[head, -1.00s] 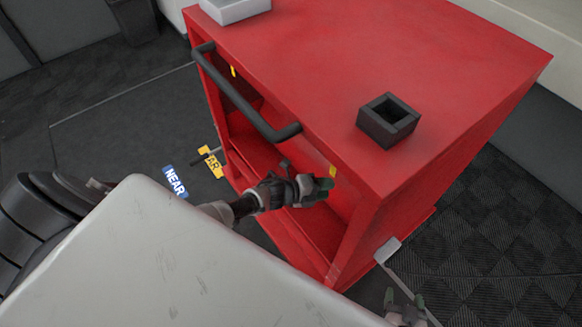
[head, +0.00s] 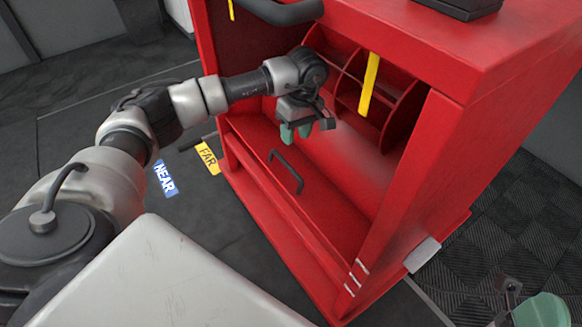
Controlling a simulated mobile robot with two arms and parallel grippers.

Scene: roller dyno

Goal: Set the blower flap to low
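The red blower cabinet (head: 475,125) stands open at the front, facing my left arm. Inside, a sloping red panel that looks like the flap (head: 325,205) carries a black bar handle (head: 286,171). My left gripper (head: 306,131) reaches into the opening, above and behind that handle and apart from it. Its green-tipped fingers point down, look spread and hold nothing visible. My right gripper (head: 540,310) is partly in view at the bottom right corner, away from the cabinet front; its finger state is unclear.
A yellow strip (head: 370,85) hangs at the opening's upper edge, before curved red dividers. A black bar (head: 285,12) crosses the top front. White marks (head: 357,276) are on the right post. A yellow FAR tag (head: 207,157) and blue NEAR tag (head: 165,178) show at left.

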